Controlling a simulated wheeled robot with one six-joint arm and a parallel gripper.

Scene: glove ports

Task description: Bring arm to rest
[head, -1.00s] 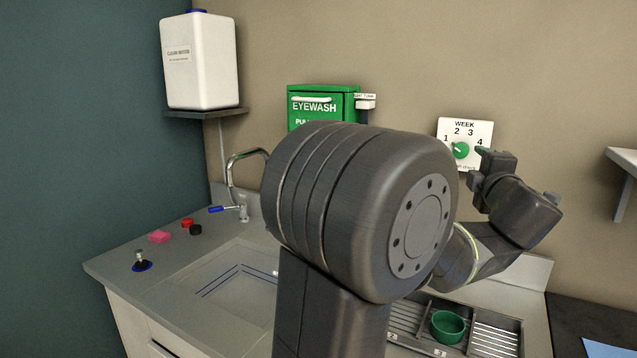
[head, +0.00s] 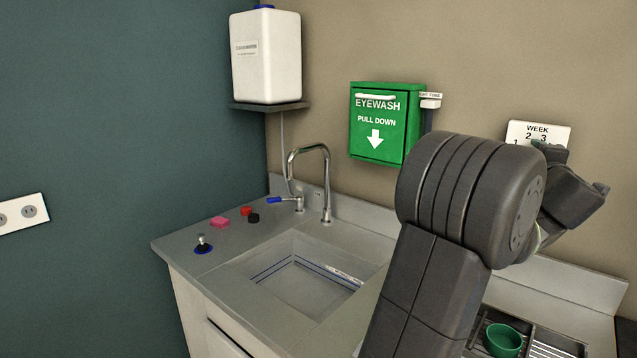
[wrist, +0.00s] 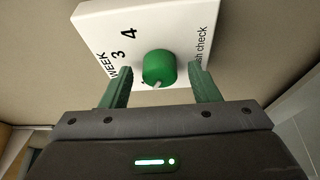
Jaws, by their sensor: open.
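My gripper (wrist: 160,88) is open in the wrist view, with its two green fingers apart on either side of a green knob (wrist: 159,67). The fingers do not visibly touch the knob. The knob sits on a white week dial plate (wrist: 112,28) on the wall. In the head view the plate (head: 553,132) is partly hidden by my wrist, and the knob is out of sight behind it. My dark grey arm fills the right side of the head view, raised over the counter. My gripper's fingertips are hard to make out there.
A green eyewash box (head: 378,140) hangs on the wall left of my arm. A tap (head: 325,180) stands behind the sink (head: 305,285). A green bowl (head: 502,340) sits in a rack below my arm. A white container (head: 265,62) stands on a wall shelf.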

